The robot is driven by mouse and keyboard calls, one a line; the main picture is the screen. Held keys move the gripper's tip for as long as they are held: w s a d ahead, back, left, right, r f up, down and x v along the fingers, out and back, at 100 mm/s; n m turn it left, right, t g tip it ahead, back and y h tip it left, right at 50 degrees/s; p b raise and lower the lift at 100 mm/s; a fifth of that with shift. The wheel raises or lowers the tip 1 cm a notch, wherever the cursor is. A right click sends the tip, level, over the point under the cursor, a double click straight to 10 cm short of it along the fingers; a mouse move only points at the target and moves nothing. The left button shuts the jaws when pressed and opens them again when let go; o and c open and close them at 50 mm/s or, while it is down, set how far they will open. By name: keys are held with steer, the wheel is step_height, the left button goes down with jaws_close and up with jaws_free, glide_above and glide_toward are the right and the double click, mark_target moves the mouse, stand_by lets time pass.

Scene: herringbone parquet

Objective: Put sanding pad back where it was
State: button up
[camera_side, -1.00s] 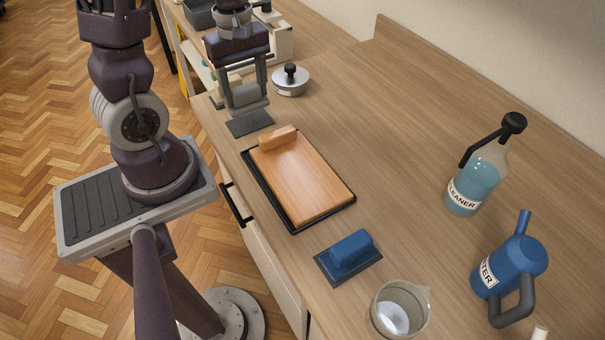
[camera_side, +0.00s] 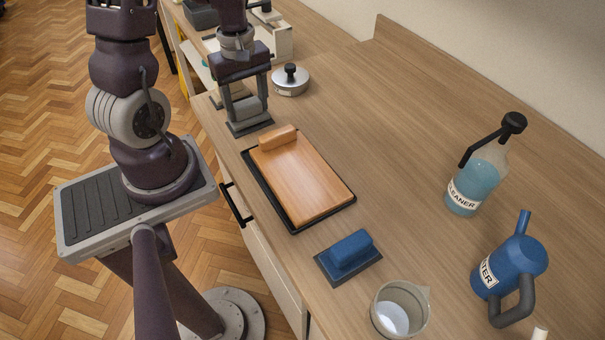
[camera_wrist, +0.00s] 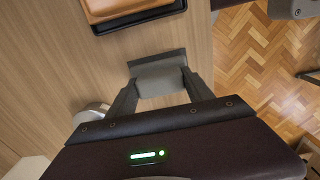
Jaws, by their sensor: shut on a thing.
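The sanding pad appears to be the grey block (camera_side: 249,109) held between the fingers of my gripper (camera_side: 248,112). In the wrist view the grey pad (camera_wrist: 161,79) lies between my two fingers (camera_wrist: 160,92), which are shut on its sides.
Close in front of the mat is an orange-brown board (camera_side: 304,179) in a black tray (camera_side: 295,229). A blue block (camera_side: 350,251), glass beaker (camera_side: 401,308), blue watering can (camera_side: 517,262) and cleaner bottle (camera_side: 477,182) stand nearer. A round silver lid (camera_side: 290,84) sits right of my gripper.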

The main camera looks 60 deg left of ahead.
steer(key=shift+f, duration=0.3)
steer(key=o, duration=1.8)
steer(key=shift+c, duration=0.2)
step_height(320, 180, up, 7)
steer(key=s+d+r+m+t, duration=0.2)
steer(key=s+d+r+m, duration=0.1)
steer(key=d+r+m, duration=0.3)
steer(key=s+d+r+m+t, duration=0.3)
steer(key=d+r+m, duration=0.4)
steer(key=d+m, duration=0.4)
steer(key=shift+s+r+m+t, duration=0.2)
steer(key=shift+r+m+t, duration=0.1)
steer(key=shift+m, duration=0.1)
